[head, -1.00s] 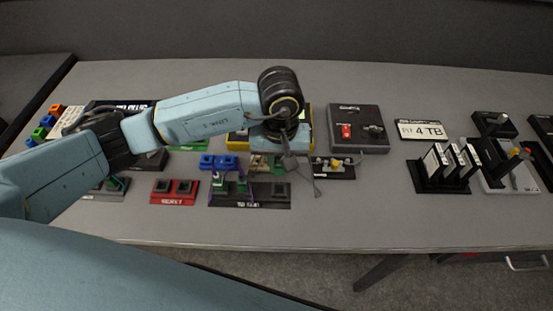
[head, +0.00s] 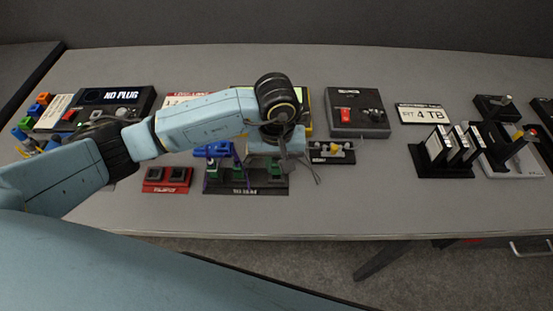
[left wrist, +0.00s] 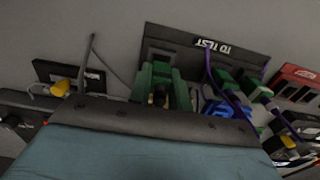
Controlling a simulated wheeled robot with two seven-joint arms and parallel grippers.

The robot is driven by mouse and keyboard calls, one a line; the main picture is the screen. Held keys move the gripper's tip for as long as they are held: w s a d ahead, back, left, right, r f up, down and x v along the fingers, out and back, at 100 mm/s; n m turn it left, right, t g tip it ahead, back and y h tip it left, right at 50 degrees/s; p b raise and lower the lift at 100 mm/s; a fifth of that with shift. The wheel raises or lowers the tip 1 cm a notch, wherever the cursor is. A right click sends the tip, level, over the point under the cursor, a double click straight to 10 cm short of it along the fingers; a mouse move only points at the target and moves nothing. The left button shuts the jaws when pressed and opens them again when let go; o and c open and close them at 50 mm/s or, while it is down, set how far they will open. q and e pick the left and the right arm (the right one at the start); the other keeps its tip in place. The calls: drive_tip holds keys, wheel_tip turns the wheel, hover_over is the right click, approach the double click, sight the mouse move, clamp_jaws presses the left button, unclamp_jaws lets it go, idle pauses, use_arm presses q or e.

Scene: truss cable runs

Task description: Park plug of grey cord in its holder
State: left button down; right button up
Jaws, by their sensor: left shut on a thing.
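My left gripper (head: 284,150) is over the back right part of the black TO TEST rack (head: 243,190). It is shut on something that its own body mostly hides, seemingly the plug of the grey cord. A thin grey cord (head: 313,168) hangs out to the right of the gripper. In the left wrist view, the grey cord (left wrist: 108,70) bends in towards the gripper body (left wrist: 140,118). There, a green two-sided block (left wrist: 153,78) of the rack (left wrist: 235,55) lies just beyond the gripper. I cannot tell whether the plug touches it. My right gripper is not in view.
Purple cords (left wrist: 222,85) run to green pieces beside the gripper. A black holder with a yellow plug (head: 332,153) stands right of it, a red holder (head: 167,180) left. A grey switch box (head: 358,112) stands behind. The front table strip is clear.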

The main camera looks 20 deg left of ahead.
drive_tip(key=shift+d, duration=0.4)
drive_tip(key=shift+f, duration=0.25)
use_arm(q)
drive_tip(key=shift+s, duration=0.1)
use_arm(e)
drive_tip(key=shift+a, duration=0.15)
use_arm(q)
drive_tip(key=shift+b, duration=0.3)
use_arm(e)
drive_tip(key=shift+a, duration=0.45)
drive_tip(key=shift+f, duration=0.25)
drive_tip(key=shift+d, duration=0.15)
use_arm(q)
drive_tip(key=shift+f+b, duration=0.15)
drive_tip(key=shift+b, duration=0.35)
drive_tip(key=shift+f, duration=0.1)
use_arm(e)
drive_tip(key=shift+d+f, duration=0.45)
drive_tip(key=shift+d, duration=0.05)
